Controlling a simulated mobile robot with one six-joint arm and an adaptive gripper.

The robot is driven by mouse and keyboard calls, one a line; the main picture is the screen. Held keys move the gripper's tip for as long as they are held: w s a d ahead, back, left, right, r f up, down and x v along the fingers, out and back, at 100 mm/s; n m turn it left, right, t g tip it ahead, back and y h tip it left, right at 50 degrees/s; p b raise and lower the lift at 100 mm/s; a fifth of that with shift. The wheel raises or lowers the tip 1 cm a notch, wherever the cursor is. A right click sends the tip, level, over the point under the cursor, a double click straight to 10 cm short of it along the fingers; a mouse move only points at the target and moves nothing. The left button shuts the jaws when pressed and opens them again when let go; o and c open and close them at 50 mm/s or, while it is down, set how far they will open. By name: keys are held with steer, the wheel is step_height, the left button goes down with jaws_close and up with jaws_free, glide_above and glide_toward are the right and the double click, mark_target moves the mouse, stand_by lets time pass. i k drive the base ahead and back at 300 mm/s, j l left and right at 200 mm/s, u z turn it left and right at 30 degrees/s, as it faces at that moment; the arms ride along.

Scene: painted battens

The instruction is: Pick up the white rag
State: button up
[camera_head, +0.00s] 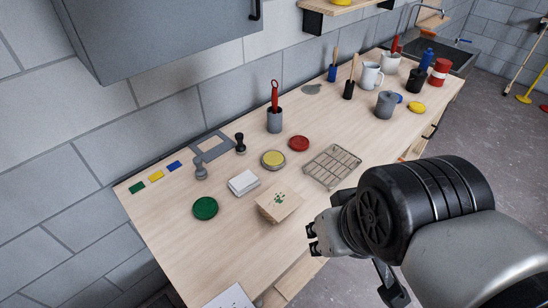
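A small white block-like thing (243,182), possibly the folded white rag, lies on the wooden worktop (330,113), left of the middle. I cannot tell for sure whether it is cloth or a stack of paper. A flat white sheet (231,299) with faint marks lies at the bottom edge of the picture. My gripper (312,239) is at the front edge of the worktop, right of and nearer than the white block. Its two short fingertips stand apart with nothing seen between them. The rest of my arm fills the lower right.
A tan box with a green print (278,205) stands between my gripper and the white block. Around lie a green disc (205,208), a yellow-topped tin (273,160), a red lid (298,143), stamps (200,170) and a wire rack (332,167). Mugs and pots crowd the far end.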

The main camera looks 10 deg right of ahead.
mark_target(242, 184)
steer(key=i+l+u, duration=0.45)
steer(key=u, duration=0.3)
steer(key=i+l+u, duration=0.1)
steer(key=l+u, duration=0.25)
steer(key=l, duration=0.15)
